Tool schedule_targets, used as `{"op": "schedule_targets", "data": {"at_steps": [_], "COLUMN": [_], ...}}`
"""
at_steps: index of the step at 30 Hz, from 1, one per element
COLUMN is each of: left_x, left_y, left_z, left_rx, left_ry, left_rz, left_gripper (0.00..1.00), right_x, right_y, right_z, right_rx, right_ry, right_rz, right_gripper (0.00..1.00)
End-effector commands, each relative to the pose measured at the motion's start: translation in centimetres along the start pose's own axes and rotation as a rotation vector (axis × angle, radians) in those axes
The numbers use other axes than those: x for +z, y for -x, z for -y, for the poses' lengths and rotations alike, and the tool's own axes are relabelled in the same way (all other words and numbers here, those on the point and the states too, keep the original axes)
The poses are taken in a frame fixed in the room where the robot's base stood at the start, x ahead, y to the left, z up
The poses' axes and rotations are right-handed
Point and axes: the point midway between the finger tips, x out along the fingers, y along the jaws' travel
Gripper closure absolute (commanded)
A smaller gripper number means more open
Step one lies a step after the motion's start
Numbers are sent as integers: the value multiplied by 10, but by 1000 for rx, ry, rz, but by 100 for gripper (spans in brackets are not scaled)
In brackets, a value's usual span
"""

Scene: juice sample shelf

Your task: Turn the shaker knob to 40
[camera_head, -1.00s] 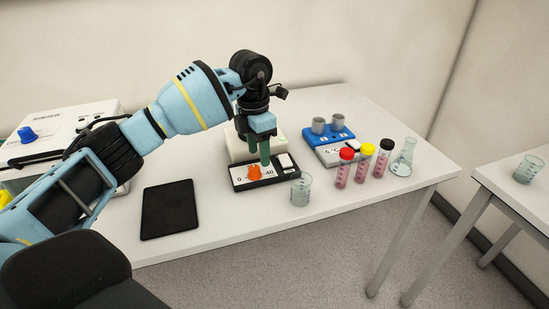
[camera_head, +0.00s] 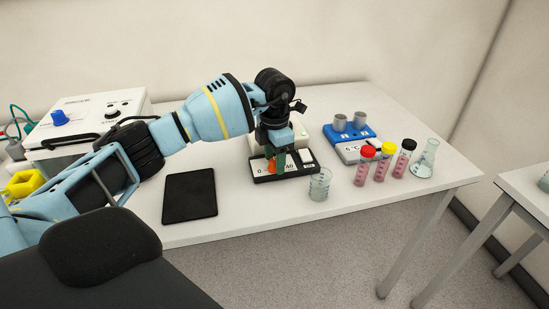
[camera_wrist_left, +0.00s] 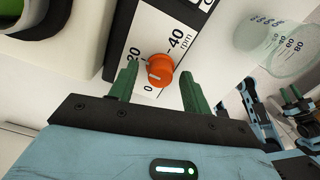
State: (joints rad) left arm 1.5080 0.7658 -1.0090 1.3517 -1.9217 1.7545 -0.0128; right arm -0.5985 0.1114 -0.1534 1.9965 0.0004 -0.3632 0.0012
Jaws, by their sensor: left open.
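The orange shaker knob (camera_head: 271,167) is on the front panel of the dark-edged shaker (camera_head: 307,168), with a white panel marked 0, 20, 40 and rpm. In the left wrist view the knob (camera_wrist_left: 161,66) has a pale pointer line, which appears to lie toward the 0 and 20 side. My left gripper (camera_head: 276,162) is low over the shaker and open. In the left wrist view its green fingers (camera_wrist_left: 159,72) stand on either side of the knob, with visible gaps. What looks like my right gripper (camera_wrist_left: 290,104) shows small at the right edge there; its jaws are unclear.
A glass beaker (camera_head: 319,185) stands close to the shaker's front right. A black pad (camera_head: 189,196) lies to the left. Red, yellow and black-capped tubes (camera_head: 382,165), a flask (camera_head: 425,160) and a blue-topped device (camera_head: 349,144) stand to the right. A white device (camera_head: 90,118) is at far left.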

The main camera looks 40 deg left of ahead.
Motion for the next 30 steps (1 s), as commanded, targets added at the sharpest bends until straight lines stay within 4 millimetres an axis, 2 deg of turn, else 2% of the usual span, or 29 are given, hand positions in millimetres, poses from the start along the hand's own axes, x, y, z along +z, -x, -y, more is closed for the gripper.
{"op": "schedule_targets", "data": {"at_steps": [9, 19, 30], "left_x": [0, 0, 0], "left_y": [-3, -3, -3], "left_z": [0, 0, 0], "left_rx": [0, 0, 1], "left_ry": [0, 0, -59], "left_rz": [-1, 0, -1], "left_gripper": [52, 95, 96], "right_x": [-3, 1, 7], "right_y": [-1, 1, 3], "right_z": [0, 1, 2], "right_rx": [0, -1, -2], "right_ry": [0, -1, -2], "right_rz": [-7, 2, 15], "right_gripper": [64, 64, 64]}}
